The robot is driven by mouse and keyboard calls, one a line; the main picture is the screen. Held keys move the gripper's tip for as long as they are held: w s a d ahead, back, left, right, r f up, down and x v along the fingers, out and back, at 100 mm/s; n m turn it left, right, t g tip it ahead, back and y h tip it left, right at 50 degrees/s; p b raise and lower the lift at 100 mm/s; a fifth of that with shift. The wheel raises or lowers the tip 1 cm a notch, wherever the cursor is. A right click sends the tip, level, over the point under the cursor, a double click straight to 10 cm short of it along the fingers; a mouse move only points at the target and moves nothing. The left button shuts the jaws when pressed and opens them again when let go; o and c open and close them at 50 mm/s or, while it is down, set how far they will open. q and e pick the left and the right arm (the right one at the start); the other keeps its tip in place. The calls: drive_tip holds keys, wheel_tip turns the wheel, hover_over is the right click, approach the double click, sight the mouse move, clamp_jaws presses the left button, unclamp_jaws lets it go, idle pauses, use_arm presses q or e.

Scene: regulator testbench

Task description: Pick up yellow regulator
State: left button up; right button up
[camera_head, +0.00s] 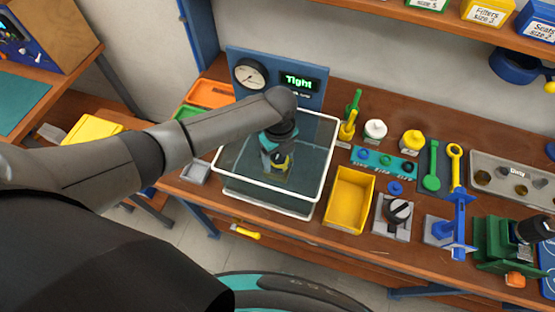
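My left gripper (279,150) points down into a clear, white-rimmed water tank (327,135). A small yellow and dark part (282,163) shows at its fingertips, inside the tank. This may be the yellow regulator, but the gripper and wrist hide much of it. I cannot tell whether the fingers are closed on it or only around it. My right gripper is not in view.
A gauge panel (250,73) with a display reading "Tight" stands behind the tank. A yellow bin (349,199) is close at its right. Yellow-topped (412,141) and white-topped (375,130) parts, tools and a grey tray (520,175) fill the bench further right.

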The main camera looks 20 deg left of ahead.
use_arm(q)
clamp_jaws()
idle(0.4)
